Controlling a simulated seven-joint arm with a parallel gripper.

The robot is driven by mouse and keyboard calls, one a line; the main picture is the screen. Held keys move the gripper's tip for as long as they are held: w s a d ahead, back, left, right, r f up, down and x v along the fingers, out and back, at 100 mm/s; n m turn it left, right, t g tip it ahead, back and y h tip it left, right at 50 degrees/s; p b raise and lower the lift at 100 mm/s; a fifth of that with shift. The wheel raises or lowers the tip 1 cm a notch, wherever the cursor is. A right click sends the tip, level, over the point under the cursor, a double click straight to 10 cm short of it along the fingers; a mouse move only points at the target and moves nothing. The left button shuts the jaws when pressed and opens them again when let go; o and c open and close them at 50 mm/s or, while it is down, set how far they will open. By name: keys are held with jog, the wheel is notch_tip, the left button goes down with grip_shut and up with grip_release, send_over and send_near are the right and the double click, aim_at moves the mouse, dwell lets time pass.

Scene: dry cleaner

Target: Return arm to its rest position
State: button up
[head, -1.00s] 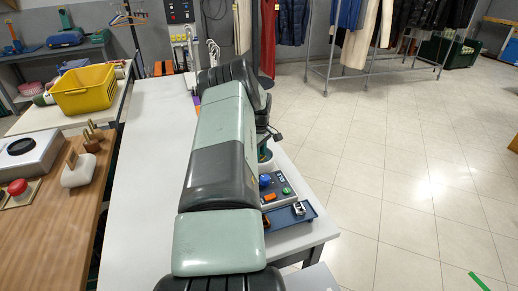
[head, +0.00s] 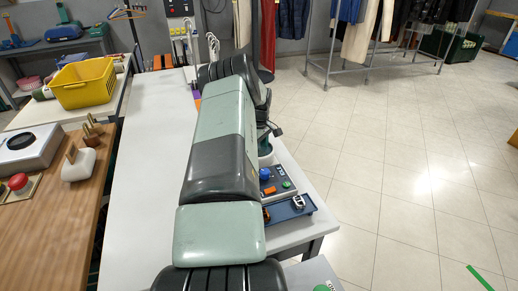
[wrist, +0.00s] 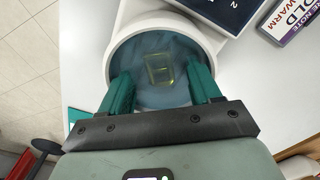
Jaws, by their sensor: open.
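My gripper (wrist: 160,80) shows in the wrist view with its two green fingers spread apart. They are over the opening of a white round bowl (wrist: 178,20) with a bluish inside. A small clear yellow-green square piece (wrist: 159,70) lies in the bowl, between the fingers in the picture and apart from both. I cannot tell how far the fingertips are above or inside the bowl. In the head view my arm stretches away over the white table (head: 150,160) and hides most of the gripper. Part of the white bowl (head: 265,147) shows just right of the arm.
A yellow basket (head: 84,84) and a wooden counter (head: 60,225) are at left. Clothes racks (head: 365,62) stand behind open floor.

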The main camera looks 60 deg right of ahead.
jog(key=shift+r, duration=0.1)
notch_tip(320, 180, up, 8)
dwell(1.0)
dwell(0.4)
